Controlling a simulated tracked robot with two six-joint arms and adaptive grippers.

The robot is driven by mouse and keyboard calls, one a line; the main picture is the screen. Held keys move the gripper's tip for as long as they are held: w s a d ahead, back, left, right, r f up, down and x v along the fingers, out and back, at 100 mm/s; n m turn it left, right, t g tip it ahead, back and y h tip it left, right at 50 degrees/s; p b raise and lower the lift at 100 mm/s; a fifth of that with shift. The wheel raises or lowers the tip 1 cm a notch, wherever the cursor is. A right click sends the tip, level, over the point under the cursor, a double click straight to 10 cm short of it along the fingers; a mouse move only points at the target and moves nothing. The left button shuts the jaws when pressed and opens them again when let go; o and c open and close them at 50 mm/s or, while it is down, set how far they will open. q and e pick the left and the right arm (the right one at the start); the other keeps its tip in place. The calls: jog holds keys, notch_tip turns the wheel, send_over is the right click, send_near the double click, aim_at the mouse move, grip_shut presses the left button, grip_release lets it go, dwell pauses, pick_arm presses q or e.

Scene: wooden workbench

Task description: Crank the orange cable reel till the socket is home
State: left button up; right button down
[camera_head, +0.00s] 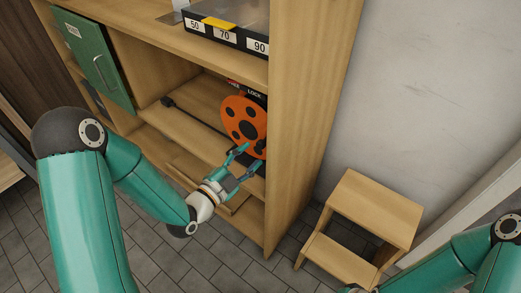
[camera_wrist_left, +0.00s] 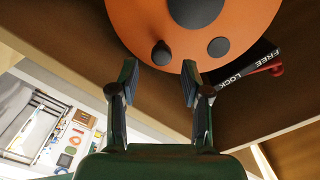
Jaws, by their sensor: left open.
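The orange cable reel (camera_head: 237,112) stands on a shelf of the wooden cabinet, with dark round spots on its face. Its black cable runs left along the shelf to a dark end piece (camera_head: 168,102), probably the socket. My left gripper (camera_head: 241,163) is open and empty, just in front of the reel's lower edge. In the left wrist view, the reel (camera_wrist_left: 145,15) fills the top. Its dark crank knob (camera_wrist_left: 161,53) shows between and just beyond the open fingertips (camera_wrist_left: 159,70); contact cannot be told. My right gripper is out of view.
A black plate marked FREE and LOCK (camera_wrist_left: 245,65) with a red lever (camera_wrist_left: 276,70) sits beside the reel. The cabinet's side panel (camera_head: 300,120) is close on the right. A numbered black bin (camera_head: 236,38) is above; a wooden step stool (camera_head: 372,205) stands right.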

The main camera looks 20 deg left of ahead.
aim_at(261, 144)
pick_arm(q)
jog(key=x, duration=0.6)
jog(key=shift+w, duration=0.1)
grip_shut()
